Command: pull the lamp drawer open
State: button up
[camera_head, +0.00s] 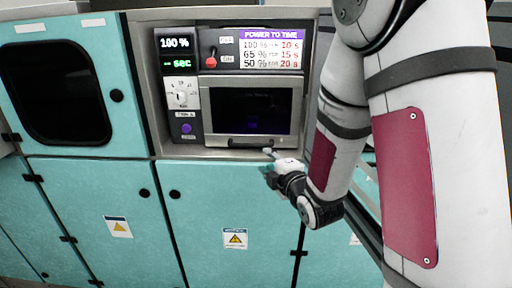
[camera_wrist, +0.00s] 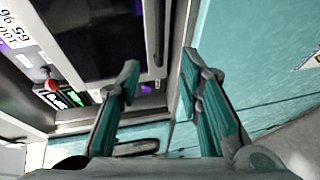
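What looks like the lamp drawer (camera_head: 250,104) is a dark-windowed front in the grey metal unit, with a dark bar handle (camera_head: 250,141) along its lower edge. Its front sits flush in the frame and looks shut. In the wrist view the drawer front (camera_wrist: 95,35) is at the upper left, with the handle (camera_wrist: 152,30) running along its edge. My gripper (camera_head: 269,160) is just below the handle's right end. In the wrist view my gripper (camera_wrist: 160,68) has its teal-padded fingers apart with nothing held; the handle appears beyond the gap. Contact cannot be told.
Above the drawer are a display (camera_head: 177,48), a red-tipped lever (camera_head: 211,58) and a purple-headed time chart (camera_head: 271,50). A dial (camera_head: 181,93) and purple button (camera_head: 187,128) are at left. Teal cabinet doors (camera_head: 225,205) lie below. A dark-windowed teal door (camera_head: 60,90) stands at left.

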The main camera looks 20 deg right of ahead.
aim_at(252, 147)
jog(key=w+b, duration=0.1)
jog(key=w, duration=0.3)
jog(key=w+f+b, duration=0.1)
jog(key=w+b, duration=0.1)
jog(key=w, duration=0.3)
jog(key=w+a+f+b, duration=0.1)
jog(key=w, duration=0.3)
jog(key=shift+w+a+f, duration=0.1)
jog(key=shift+w+f, duration=0.15)
jog(key=shift+c, duration=0.5)
grip_shut()
